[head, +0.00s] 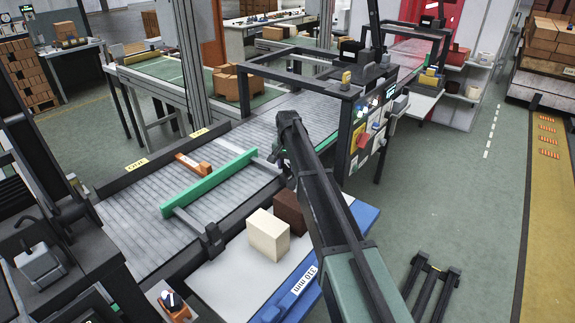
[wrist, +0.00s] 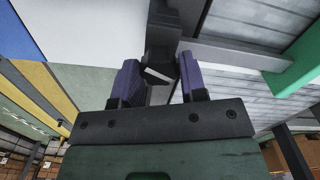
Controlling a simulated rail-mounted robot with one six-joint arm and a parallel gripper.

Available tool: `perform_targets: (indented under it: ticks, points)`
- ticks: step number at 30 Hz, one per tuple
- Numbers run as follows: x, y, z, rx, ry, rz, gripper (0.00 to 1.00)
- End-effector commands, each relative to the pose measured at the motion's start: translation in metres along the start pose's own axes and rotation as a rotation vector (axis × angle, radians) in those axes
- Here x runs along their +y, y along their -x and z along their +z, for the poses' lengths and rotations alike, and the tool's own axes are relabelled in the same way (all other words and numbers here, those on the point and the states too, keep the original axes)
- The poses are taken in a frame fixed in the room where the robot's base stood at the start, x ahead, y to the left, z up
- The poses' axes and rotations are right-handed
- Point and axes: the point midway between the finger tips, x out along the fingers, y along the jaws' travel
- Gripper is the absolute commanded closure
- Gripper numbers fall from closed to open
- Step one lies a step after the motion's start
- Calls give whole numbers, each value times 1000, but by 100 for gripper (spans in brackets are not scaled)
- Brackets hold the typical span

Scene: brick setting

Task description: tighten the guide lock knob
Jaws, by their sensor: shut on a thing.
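The green guide rail (head: 210,185) lies lengthwise above the grey roller conveyor (head: 140,225), carried on grey cross bars. A dark clamp (head: 210,238) holds the near cross bar at the conveyor's edge. In the wrist view, my gripper (wrist: 160,66) has its two purple fingers on either side of the dark guide lock knob (wrist: 161,50), which has a pale mark. The gripper is shut on the knob. A grey cross bar (wrist: 235,55) runs from there to the green rail (wrist: 300,65). In the head view, my arm hides the knob and most of the gripper.
A cream box (head: 268,234) and a brown box (head: 290,208) stand on the white-topped side table (head: 235,285). A black frame with a control panel (head: 370,130) rises behind my arm.

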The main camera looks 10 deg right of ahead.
Motion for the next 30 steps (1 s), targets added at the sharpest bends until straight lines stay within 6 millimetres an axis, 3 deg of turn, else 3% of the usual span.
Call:
perform_targets:
  ticks: [16, 17, 21, 30]
  points:
    - [0, 0, 0, -1, -28, 0, 85]
    - [0, 0, 0, -1, -28, 0, 58]
    - [0, 0, 0, -1, -28, 0, 37]
    - [0, 2, 0, 0, -28, 0, 36]
